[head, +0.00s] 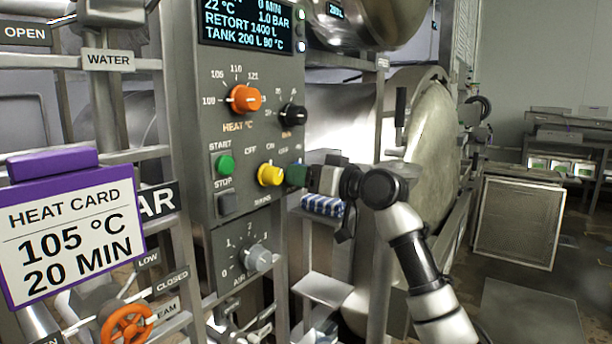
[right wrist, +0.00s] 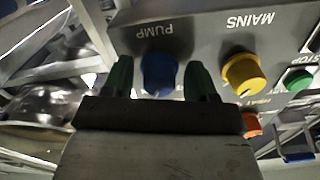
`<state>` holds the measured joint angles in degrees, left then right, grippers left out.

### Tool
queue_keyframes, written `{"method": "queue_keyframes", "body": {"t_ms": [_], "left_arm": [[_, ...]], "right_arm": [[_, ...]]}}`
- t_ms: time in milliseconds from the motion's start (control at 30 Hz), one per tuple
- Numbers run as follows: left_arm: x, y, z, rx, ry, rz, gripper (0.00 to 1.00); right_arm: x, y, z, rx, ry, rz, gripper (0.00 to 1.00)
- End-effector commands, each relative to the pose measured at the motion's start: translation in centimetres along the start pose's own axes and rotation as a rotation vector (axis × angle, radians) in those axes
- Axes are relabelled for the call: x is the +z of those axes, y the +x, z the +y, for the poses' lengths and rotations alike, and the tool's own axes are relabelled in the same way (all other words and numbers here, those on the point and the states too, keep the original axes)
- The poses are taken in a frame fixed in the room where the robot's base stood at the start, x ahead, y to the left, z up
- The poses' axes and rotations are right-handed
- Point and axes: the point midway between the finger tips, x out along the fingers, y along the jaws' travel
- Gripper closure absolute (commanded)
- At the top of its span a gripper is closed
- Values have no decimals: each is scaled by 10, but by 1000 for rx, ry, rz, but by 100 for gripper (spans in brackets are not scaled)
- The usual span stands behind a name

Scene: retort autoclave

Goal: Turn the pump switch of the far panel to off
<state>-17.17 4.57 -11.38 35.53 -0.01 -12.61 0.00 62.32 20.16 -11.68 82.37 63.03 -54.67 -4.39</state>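The panel (head: 205,130) stands left of centre in the head view. My right gripper (head: 297,175) reaches it from the right, at the right edge beside the yellow mains switch (head: 270,174). In the head view the gripper hides the pump switch. The switch's setting is hard to read. My left gripper is not in view.
An orange heat knob (head: 245,98), a black knob (head: 292,114), a green start button (head: 225,165) and a grey air knob (head: 256,257) are on the panel. A purple-edged heat card (head: 70,232) is at the left. A round metal retort door (head: 432,150) stands behind my arm.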

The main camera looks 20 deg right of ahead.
Motion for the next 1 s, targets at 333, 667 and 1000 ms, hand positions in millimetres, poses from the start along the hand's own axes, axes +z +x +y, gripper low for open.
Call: {"method": "queue_keyframes", "body": {"t_ms": [333, 667, 1000], "left_arm": [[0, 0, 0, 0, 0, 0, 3], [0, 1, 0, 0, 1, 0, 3], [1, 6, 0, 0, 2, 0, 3]], "right_arm": [[0, 0, 0, 0, 0, 0, 89], [0, 0, 1, 0, -68, 0, 89], [0, 0, 2, 1, -327, 0, 89]]}}
